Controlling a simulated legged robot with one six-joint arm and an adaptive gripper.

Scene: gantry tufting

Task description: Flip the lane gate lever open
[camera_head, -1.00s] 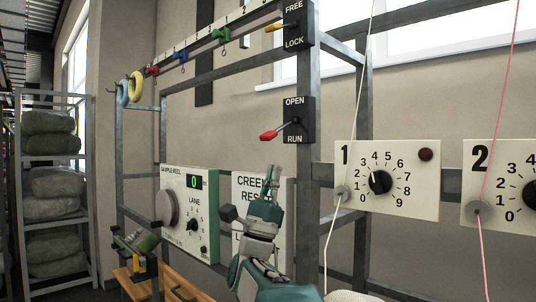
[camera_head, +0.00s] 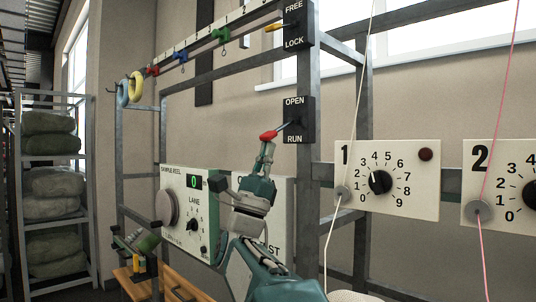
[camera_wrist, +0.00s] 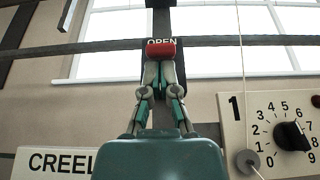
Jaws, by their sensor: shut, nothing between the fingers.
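The lane gate lever has a red knob (camera_head: 268,136) on a thin shaft, on a black plate (camera_head: 298,120) marked OPEN above and RUN below. The lever points left from the plate and slopes slightly down. My gripper (camera_head: 265,150) is shut with nothing between its fingers, its tips just under the red knob. In the wrist view the knob (camera_wrist: 161,50) lies at the fingertips and hides part of the word OPEN. I cannot tell for sure whether the tips touch it.
A FREE/LOCK plate (camera_head: 296,24) with a yellow-tipped lever is above on the same post. Dial panel 1 (camera_head: 410,190) is to the right, with a thread running past it. The sample reel box (camera_head: 178,222) stands lower left, and a creel sign is partly behind my arm.

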